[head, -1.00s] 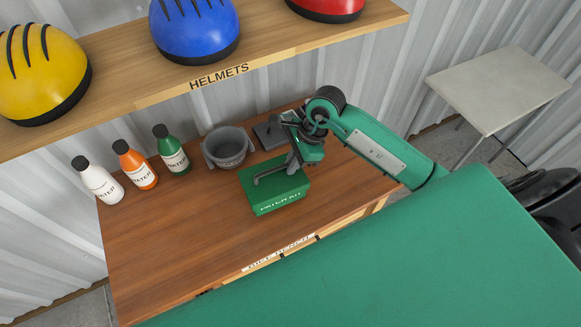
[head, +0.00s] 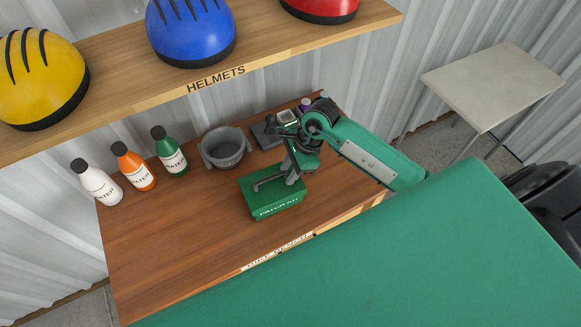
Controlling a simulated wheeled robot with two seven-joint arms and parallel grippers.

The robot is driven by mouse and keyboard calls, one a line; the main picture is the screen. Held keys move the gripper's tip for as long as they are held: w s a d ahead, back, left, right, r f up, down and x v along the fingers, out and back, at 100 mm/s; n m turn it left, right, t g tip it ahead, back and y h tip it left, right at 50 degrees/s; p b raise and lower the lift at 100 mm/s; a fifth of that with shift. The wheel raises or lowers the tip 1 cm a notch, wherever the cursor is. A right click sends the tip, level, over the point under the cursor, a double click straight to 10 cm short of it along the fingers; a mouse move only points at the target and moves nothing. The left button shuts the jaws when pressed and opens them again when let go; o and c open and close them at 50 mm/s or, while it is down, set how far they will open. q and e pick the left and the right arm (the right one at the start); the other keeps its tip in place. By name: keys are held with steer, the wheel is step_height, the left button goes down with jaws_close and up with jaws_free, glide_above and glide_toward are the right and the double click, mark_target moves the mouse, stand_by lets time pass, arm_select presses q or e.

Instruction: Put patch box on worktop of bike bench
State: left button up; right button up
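The patch box (head: 262,207) is a green box with white lettering on its front, on or just above the brown wooden worktop (head: 170,245) of the bike bench; a small gap underneath cannot be ruled out. My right gripper (head: 280,181) comes down on the top of the box from the upper right and appears shut on it, at a grey bar across the lid. The gripper and wrist hide the box's back right part and the exact contact. My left gripper is not in view.
White, orange and green water bottles (head: 169,152), a grey bowl (head: 224,148) and a dark flat object (head: 266,134) stand behind the box. The helmet shelf (head: 290,46) overhangs the back. The worktop's front left is clear. A grey table (head: 492,85) stands at right.

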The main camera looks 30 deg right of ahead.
steer(key=shift+r, duration=0.15)
steer(key=shift+d+r, duration=0.15)
steer(key=b+v, duration=0.4)
steer(key=v, duration=0.7)
steer(key=shift+r+b, duration=0.3)
steer(key=shift+b, duration=0.05)
